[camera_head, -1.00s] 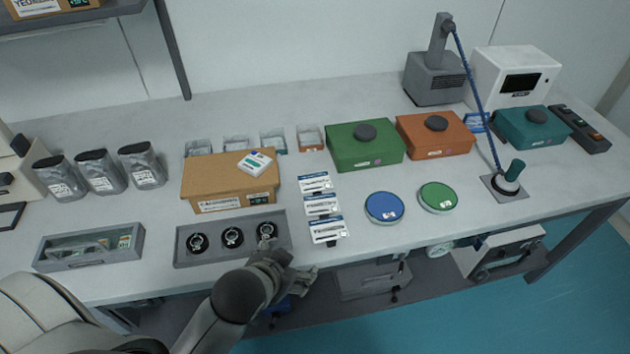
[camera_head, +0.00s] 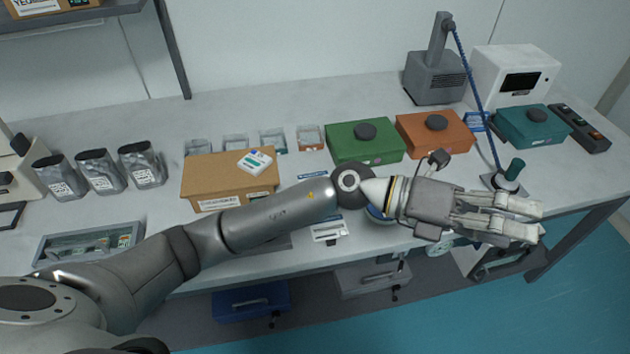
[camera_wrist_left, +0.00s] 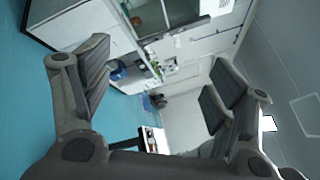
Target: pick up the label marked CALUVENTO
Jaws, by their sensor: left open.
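White-and-blue label cards lie in a column on the table in the head view. The front card (camera_head: 328,231) shows below my left forearm, and a sliver of the back card (camera_head: 312,175) shows above it. The arm covers the one between. The print is too small to read, so I cannot tell which is marked CALUVENTO. My left gripper (camera_head: 540,220) is open and empty, well to the right of the cards, over the table's front right edge. Its spread fingers also show in the left wrist view (camera_wrist_left: 160,85), with no label between them. My right gripper is out of view.
A cardboard box (camera_head: 200,178) stands left of the cards. Green (camera_head: 365,150) and orange (camera_head: 440,143) boxes stand behind. A lamp or stand with a blue cable (camera_head: 478,100) rises near the gripper. My arm mostly hides the blue disc (camera_head: 376,213).

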